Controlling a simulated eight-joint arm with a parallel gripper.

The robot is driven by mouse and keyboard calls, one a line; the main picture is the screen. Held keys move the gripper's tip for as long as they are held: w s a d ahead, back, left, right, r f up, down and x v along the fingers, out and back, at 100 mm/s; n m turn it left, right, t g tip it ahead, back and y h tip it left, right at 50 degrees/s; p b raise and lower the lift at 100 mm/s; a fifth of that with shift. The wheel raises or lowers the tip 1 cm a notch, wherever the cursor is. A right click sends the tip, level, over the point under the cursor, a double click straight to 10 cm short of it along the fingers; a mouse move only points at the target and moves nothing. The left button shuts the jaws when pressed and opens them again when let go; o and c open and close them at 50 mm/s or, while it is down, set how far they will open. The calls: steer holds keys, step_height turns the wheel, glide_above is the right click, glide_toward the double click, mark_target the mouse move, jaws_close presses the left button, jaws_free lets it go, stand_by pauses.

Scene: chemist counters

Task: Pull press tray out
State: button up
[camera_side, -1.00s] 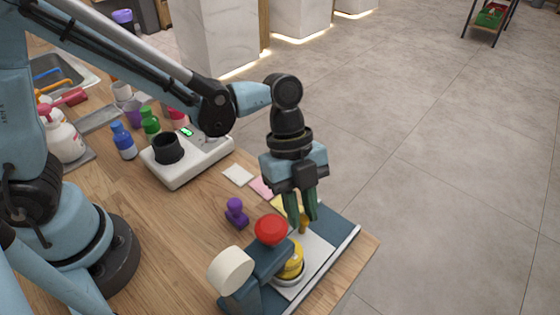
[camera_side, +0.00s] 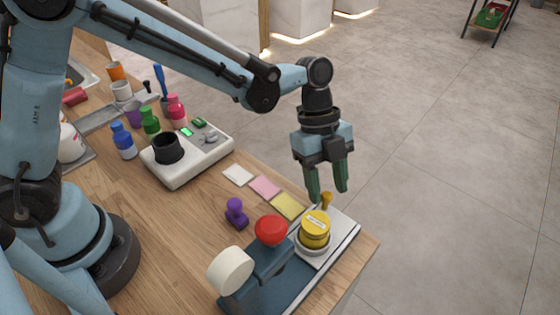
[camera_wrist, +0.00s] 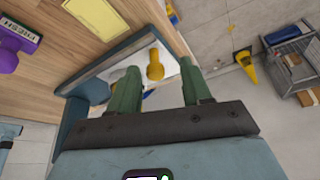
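The press (camera_side: 268,260) has a dark blue body, a red knob and a cream wheel, and stands at the counter's front corner. Its pale tray (camera_side: 343,228) lies at the far end of the blue base, clear of the press head. In the wrist view, the peg appears between the fingers (camera_wrist: 157,85).
A purple stamp (camera_side: 236,214) and pink, white and yellow note pads (camera_side: 287,206) lie left of the press. A white device (camera_side: 188,160) with a black cup and several bottles stand farther back. Open floor lies beyond the counter edge.

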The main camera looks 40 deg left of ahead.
steer(key=shift+s+r, duration=0.1)
steer(key=v, duration=1.2)
steer(key=shift+a, duration=0.1)
steer(key=s+a+f+n+t+y, duration=0.1)
steer(key=s+a+n+t, duration=0.3)
steer(key=a+n, duration=0.5)
steer(key=s+a+f+n+t+y, duration=0.1)
steer(key=s+a+n+t+y, duration=0.2)
steer(key=a+n, duration=0.6)
steer(key=s+n+t, duration=0.1)
steer(key=s+n, duration=0.1)
steer(key=n, duration=0.2)
steer(key=shift+f+t, duration=0.2)
steer(key=shift+t, duration=0.2)
